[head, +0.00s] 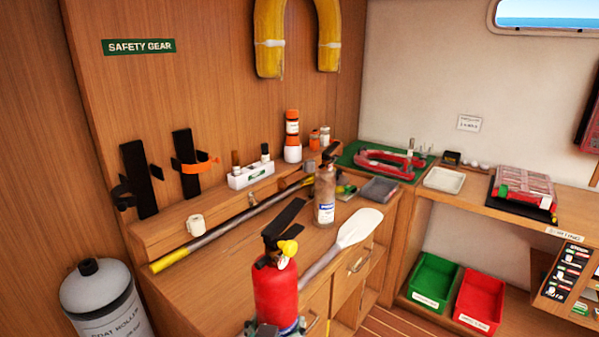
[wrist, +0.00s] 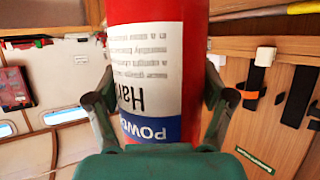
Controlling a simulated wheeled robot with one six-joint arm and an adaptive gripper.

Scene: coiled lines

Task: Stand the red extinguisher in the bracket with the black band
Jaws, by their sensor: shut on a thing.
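The red extinguisher (head: 275,287), with a black handle and a yellow part at its top, is upright at the bottom middle of the head view. The bracket with the black band (head: 141,182) is on the wooden wall at the left, empty, well apart from the extinguisher. It also shows at the right of the wrist view (wrist: 300,95). Beside it is an empty bracket with an orange band (head: 186,165).
A paddle (head: 345,235) and a yellow-ended pole (head: 215,232) lie there. A grey cylinder (head: 100,298) stands lower left.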

